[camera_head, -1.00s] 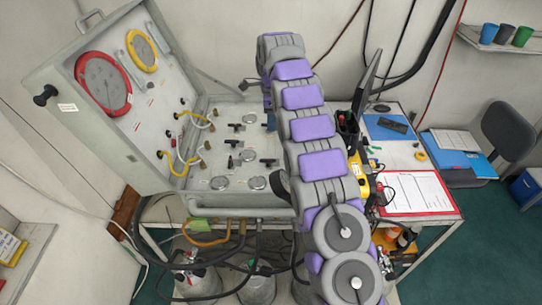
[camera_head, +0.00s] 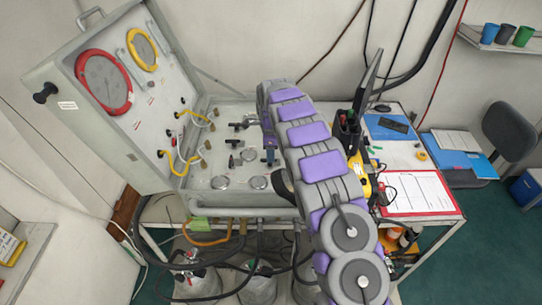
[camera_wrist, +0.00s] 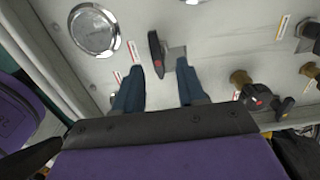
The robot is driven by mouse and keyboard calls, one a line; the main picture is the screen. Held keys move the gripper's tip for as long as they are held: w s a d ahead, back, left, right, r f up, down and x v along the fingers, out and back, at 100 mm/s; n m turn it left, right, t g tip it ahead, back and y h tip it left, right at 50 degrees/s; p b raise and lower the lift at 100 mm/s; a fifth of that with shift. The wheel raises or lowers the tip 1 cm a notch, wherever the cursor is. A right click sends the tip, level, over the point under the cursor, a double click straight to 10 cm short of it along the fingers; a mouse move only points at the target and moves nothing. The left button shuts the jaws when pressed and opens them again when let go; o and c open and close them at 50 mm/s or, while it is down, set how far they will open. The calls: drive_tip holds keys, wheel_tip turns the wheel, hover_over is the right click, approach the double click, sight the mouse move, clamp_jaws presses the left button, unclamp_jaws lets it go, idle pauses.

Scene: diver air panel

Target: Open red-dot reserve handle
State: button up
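My gripper (camera_wrist: 160,68) points at the white panel, with its two blue fingers apart. A black lever handle (camera_wrist: 155,48) on a grey metal stem is ahead of the fingertips, its near end between them. The fingers do not appear closed on it. To the right, a black valve handle with a red dot (camera_wrist: 257,97) sits by a brass fitting, outside the fingers. In the head view my gripper (camera_head: 270,156) is low over the right part of the panel (camera_head: 205,183); my arm hides that area, and red dots are too small to tell there.
A round gauge (camera_wrist: 94,30) is left of the fingers in the wrist view. Several black valve handles (camera_head: 236,125) and yellow hoses (camera_head: 182,162) are to the left. The upright lid with a red-rimmed gauge (camera_head: 104,83) stands at the left. A clipboard (camera_head: 415,192) lies on the right table.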

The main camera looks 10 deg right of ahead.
drive_tip(key=shift+a+f, duration=0.3)
drive_tip(key=shift+f, duration=0.25)
drive_tip(key=shift+a+f, duration=0.3)
drive_tip(key=shift+f, duration=0.2)
drive_tip(key=shift+d, duration=0.6)
drive_tip(key=shift+c, duration=1.3)
drive_tip(key=shift+a, duration=0.3)
clamp_jaws()
